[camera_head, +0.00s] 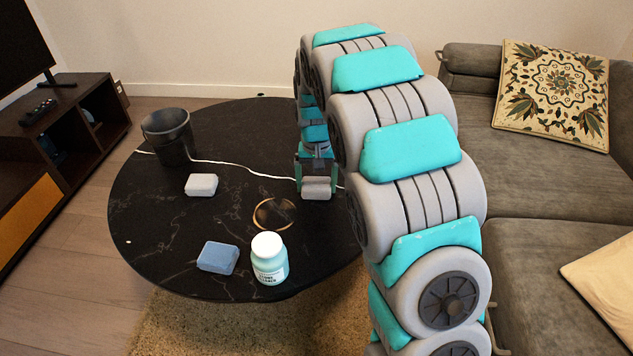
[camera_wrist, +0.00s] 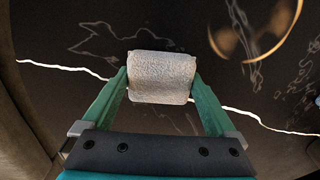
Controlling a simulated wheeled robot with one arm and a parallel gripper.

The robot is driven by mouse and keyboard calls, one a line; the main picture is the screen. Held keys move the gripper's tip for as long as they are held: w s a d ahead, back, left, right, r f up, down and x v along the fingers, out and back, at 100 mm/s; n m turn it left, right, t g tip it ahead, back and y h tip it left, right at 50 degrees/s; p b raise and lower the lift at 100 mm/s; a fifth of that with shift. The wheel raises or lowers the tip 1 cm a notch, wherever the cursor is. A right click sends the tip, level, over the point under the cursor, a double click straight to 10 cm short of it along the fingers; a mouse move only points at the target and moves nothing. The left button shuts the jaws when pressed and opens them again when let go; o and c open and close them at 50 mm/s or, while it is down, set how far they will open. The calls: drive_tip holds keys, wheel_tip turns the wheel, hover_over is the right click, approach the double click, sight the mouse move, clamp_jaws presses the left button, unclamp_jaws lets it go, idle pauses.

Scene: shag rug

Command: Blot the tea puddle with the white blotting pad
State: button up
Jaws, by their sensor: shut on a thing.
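My gripper (camera_head: 318,187) is shut on a pale grey-white blotting pad (camera_wrist: 161,77) with a rough, textured face. The pad also shows in the head view (camera_head: 317,189), held above the black table, with its gap to the surface unclear. The tea puddle (camera_head: 274,213) is a thin brown patch with a lighter rim, to the left of and nearer than my gripper in the head view. Part of it shows at the upper right of the wrist view (camera_wrist: 252,42), apart from the pad.
On the round black table (camera_head: 150,240) stand a dark bucket (camera_head: 170,137), a small white block (camera_head: 201,185), a blue sponge-like block (camera_head: 218,258) and a white-lidded jar (camera_head: 269,260). The jar stands close to the puddle's near side. A grey sofa (camera_head: 530,190) is at right.

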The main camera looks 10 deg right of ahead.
drive_tip(key=shift+r+p, duration=0.85)
drive_tip(key=shift+r, duration=2.6)
